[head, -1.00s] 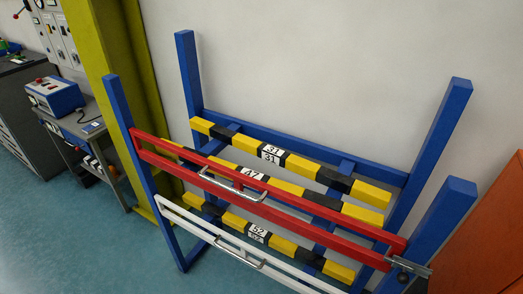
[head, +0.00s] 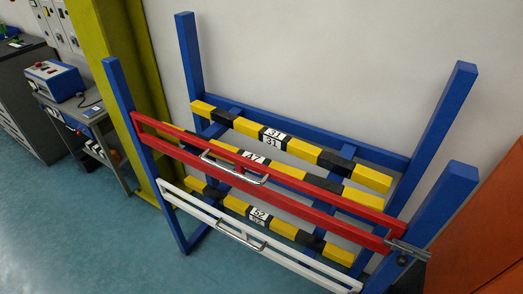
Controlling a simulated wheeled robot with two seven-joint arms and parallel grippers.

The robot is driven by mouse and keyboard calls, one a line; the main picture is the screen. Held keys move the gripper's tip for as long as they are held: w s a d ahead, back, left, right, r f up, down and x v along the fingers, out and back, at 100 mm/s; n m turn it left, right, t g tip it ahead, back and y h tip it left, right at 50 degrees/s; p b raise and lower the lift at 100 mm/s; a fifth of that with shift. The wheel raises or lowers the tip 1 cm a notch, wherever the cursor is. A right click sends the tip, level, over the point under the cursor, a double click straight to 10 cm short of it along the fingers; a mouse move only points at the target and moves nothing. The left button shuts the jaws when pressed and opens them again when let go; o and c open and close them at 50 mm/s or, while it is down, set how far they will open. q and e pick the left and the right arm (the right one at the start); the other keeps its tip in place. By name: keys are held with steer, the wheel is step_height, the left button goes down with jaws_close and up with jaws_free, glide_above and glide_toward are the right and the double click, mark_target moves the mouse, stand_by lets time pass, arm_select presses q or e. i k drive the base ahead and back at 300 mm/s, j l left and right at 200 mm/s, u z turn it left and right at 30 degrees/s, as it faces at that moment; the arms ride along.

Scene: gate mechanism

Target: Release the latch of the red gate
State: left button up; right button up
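The red gate (head: 305,199) is a long red frame that spans the front of a blue rack, sloping down to the right. A silver handle (head: 234,172) is fixed on its left half. The latch (head: 408,250) is a grey metal piece with a dark round knob, at the gate's right end against the front right blue post (head: 440,208). The gate's bars appear closed across the rack. Neither of my grippers shows in the head view.
A white gate (head: 205,207) with its own handle hangs below the red one. Yellow and black striped bars (head: 320,155) lie behind. An orange panel (head: 480,225) stands close on the right. A workbench with a blue box (head: 54,80) is at left. Blue floor is clear at front left.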

mark_target(401, 260)
steer(key=l+z, duration=0.1)
steer(key=z, duration=0.25)
steer(key=k+l+z, duration=0.1)
steer(key=z, duration=0.2)
steer(key=l+z, duration=0.2)
steer(key=z, duration=0.15)
